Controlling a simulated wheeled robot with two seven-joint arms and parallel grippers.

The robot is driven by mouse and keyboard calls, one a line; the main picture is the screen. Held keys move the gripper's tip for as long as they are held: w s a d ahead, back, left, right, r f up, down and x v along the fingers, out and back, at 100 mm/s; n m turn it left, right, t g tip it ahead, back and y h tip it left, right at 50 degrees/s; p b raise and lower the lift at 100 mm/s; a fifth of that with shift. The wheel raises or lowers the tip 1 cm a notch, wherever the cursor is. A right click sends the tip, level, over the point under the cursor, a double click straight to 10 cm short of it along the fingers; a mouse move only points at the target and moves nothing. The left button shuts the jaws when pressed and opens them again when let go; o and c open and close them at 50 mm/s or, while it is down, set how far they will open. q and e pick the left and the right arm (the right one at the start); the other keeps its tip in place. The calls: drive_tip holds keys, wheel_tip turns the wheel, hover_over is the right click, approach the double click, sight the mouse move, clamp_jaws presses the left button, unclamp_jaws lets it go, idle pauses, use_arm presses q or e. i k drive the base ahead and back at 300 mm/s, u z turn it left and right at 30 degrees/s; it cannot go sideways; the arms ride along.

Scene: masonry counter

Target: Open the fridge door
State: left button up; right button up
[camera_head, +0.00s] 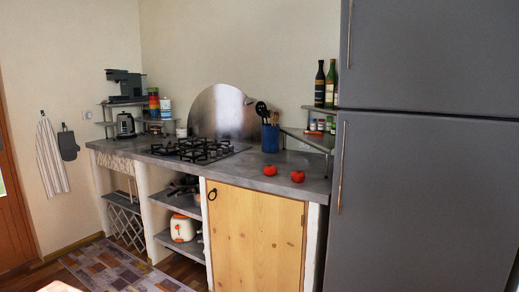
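The tall grey fridge (425,205) stands at the right of the view and runs past the top and bottom edges. Its upper door (430,55) and lower door both look shut, with a thin gap between them. The upper door has a slim vertical handle (350,35) near its left edge. The lower door has a longer vertical handle (341,168) near its left edge. Neither of my grippers shows in this view.
A masonry counter (225,172) left of the fridge holds a gas hob (198,150), two tomatoes (297,176) and a blue utensil holder (270,138). A wooden cabinet door (255,237) is below. A patterned rug (115,268) lies on the floor at lower left.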

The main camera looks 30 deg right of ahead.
sight(420, 203)
drive_tip(key=u, duration=0.2)
drive_tip(key=i, duration=1.75)
drive_tip(key=z, duration=1.25)
drive_tip(key=i, duration=0.95)
drive_tip(key=z, duration=1)
